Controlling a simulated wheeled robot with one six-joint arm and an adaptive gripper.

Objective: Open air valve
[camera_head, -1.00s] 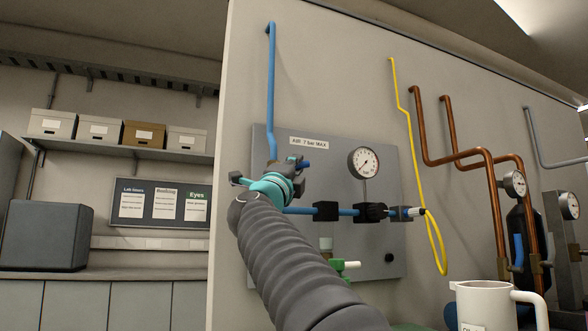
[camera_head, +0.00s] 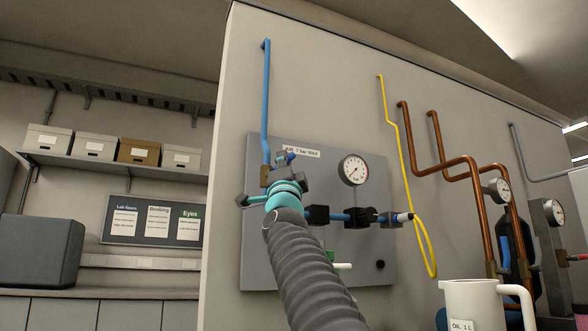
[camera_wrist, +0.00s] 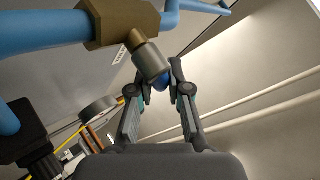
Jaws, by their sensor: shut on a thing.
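The air valve has a brass body (camera_wrist: 112,22) on the blue air pipe (camera_wrist: 45,28), with a grey stem (camera_wrist: 149,58) coming off it. In the head view part of the brass body (camera_head: 265,176) shows at the foot of the vertical blue pipe, left of my gripper. My gripper (camera_wrist: 163,77) is shut on the blue valve handle (camera_wrist: 161,83), just past the stem's end. Most of the handle is hidden between the fingers. In the head view my gripper (camera_head: 288,170) covers much of the valve, and a bit of blue handle (camera_head: 291,157) shows above it.
The grey panel (camera_head: 330,265) carries an "AIR 7 bar MAX" label, partly covered, and a gauge (camera_head: 354,170). Right of it are a yellow hose (camera_head: 409,190) and copper pipes (camera_head: 440,162). A white jug (camera_head: 472,300) stands at the lower right.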

